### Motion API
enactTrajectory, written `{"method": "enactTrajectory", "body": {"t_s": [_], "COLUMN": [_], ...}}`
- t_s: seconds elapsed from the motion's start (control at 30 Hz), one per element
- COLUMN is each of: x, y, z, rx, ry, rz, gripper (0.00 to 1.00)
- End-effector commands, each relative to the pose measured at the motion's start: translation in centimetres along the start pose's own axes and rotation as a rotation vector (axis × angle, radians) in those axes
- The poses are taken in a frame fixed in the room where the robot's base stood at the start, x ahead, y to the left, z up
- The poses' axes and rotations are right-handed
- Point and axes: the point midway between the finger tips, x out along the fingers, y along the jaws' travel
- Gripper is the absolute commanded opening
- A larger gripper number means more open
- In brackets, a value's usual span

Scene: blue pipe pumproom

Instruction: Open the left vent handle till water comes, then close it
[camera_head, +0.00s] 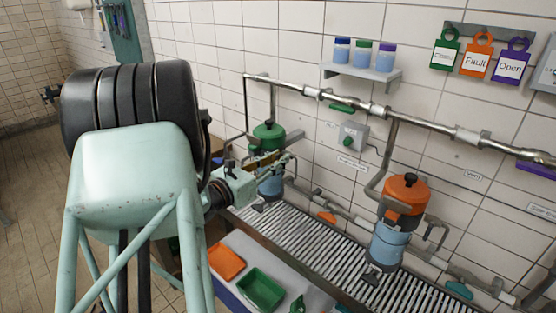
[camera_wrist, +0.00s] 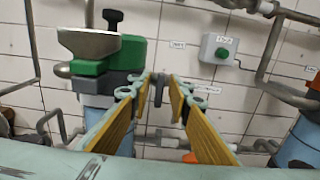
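The left pump (camera_head: 268,137) has a green top and a blue lower body; its green and grey head also shows in the wrist view (camera_wrist: 125,55). My gripper (camera_head: 285,163) is at the right side of this pump. In the wrist view my gripper (camera_wrist: 158,92) has its two yellow-padded fingers apart. A small dark grey upright piece (camera_wrist: 158,88) shows between the fingertips, perhaps the left vent handle; I cannot tell whether the fingers touch it. In the head view my arm and gripper hide this spot. No running water is visible.
An orange-topped pump (camera_head: 404,195) stands to the right. A grey box with a green button (camera_head: 351,137) is on the tiled wall. A pipe (camera_head: 385,110) runs above. A slatted grate (camera_head: 320,250) lies below, with green (camera_head: 260,288) and orange (camera_head: 226,261) trays in front.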

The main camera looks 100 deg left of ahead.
Motion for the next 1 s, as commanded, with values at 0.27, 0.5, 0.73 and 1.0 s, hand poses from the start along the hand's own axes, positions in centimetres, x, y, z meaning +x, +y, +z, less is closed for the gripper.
{"method": "enactTrajectory", "body": {"t_s": [0.27,0.5,0.73,1.0], "x": [-0.02,-0.03,-0.03,-0.03], "y": [0.01,0.01,0.05,0.14], "z": [0.01,0.02,0.05,0.1], "rx": [0.0,-0.013,-0.078,-0.236], "ry": [0.0,0.0,0.0,0.0], "rz": [0.0,0.0,0.0,0.0], "gripper": [0.0,0.0,0.0,0.0]}}
